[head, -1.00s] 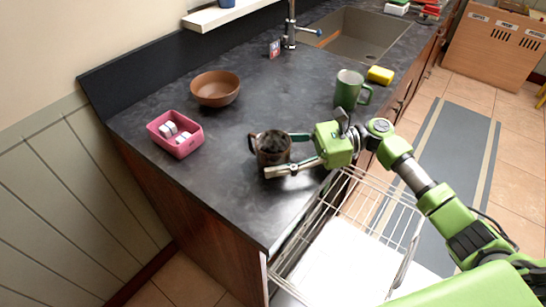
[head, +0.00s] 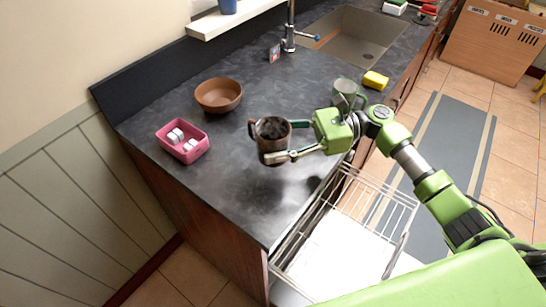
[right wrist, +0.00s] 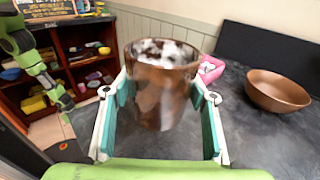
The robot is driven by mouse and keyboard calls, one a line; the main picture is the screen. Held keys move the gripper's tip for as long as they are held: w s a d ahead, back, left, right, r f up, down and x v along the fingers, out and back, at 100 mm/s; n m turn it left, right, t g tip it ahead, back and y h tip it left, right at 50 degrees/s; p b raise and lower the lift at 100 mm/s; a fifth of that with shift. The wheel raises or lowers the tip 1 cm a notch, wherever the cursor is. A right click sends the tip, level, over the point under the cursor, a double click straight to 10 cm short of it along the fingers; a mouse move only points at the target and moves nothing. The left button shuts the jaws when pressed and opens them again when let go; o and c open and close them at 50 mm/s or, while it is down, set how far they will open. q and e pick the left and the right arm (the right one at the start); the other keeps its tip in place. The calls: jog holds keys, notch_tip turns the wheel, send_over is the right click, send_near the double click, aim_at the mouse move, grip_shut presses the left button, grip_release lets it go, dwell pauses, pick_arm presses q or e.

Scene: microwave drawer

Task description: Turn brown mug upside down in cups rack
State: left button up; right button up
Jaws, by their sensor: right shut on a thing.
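The brown mug (head: 272,136) is upright, held above the dark counter, with its handle toward the left in the head view. My right gripper (head: 284,142) is shut on it, one finger on each side. In the right wrist view the mug (right wrist: 160,90) stands between the two fingers of the right gripper (right wrist: 160,112). The wire cups rack (head: 372,206) is pulled out at the counter's front, below and to the right of the mug. It looks empty where I can see it. My left gripper is not seen in the head view.
A green mug (head: 345,90) stands behind my right gripper, partly hidden. A yellow sponge (head: 375,81) lies near the sink (head: 352,40). A brown bowl (head: 218,95) and a pink container (head: 182,142) with white items stand at the left. The counter's front corner is clear.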

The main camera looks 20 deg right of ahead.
aim_at(273, 133)
notch_tip(273, 133, up, 3)
jog(key=shift+f+p, duration=0.2)
jog(key=shift+p, duration=0.7)
jog(key=shift+f, duration=0.1)
jog(key=m+p, duration=0.2)
jog(key=p, duration=0.1)
jog(key=m+p, duration=0.2)
jog(key=p, duration=0.2)
jog(key=shift+r+g, duration=0.3)
jog(key=shift+r, duration=0.1)
jog(key=shift+f+m+p, duration=0.1)
jog(key=shift+m+p, duration=0.25)
jog(key=shift+m, duration=0.25)
jog(key=shift+f, duration=0.3)
